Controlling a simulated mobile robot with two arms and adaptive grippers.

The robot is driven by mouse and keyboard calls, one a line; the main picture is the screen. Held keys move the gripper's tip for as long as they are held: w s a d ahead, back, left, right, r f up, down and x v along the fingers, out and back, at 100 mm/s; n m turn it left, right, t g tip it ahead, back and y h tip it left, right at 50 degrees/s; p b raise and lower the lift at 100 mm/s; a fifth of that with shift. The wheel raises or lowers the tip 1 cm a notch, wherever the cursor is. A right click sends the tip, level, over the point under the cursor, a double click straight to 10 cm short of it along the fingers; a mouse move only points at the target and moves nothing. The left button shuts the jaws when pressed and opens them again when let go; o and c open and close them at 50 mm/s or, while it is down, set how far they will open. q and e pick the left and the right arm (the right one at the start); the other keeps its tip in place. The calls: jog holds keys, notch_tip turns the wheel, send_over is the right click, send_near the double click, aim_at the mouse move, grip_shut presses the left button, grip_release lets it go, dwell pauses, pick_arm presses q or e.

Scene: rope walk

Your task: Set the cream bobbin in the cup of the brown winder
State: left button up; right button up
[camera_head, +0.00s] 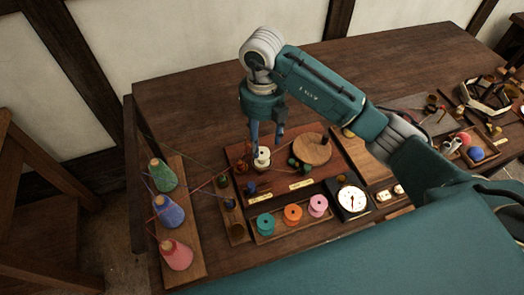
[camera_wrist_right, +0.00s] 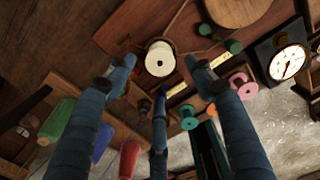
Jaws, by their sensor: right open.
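The cream bobbin (camera_head: 262,158) stands upright on a reddish-brown board (camera_head: 285,187), below my right gripper (camera_head: 267,142). In the right wrist view the cream bobbin (camera_wrist_right: 160,62) shows end-on with a dark centre hole, between the spread blue fingertips of my right gripper (camera_wrist_right: 160,77). The gripper is open and points down; I cannot tell whether the fingers touch the bobbin. A round wooden disc (camera_head: 312,149) lies right of the bobbin; I cannot tell which part is the brown winder or its cup. My left gripper is not in view.
A front tray holds teal (camera_head: 265,223), orange (camera_head: 293,214) and pink (camera_head: 318,205) spools. Green, blue and red yarn cones (camera_head: 176,254) stand on a left plank, with threads running right. A dial gauge (camera_head: 351,200) sits at front right. The table's back (camera_head: 200,100) is clear.

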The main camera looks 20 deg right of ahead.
aim_at(262, 153)
notch_tip(262, 153, up, 5)
jog(key=shift+r, duration=0.1)
dwell(0.7)
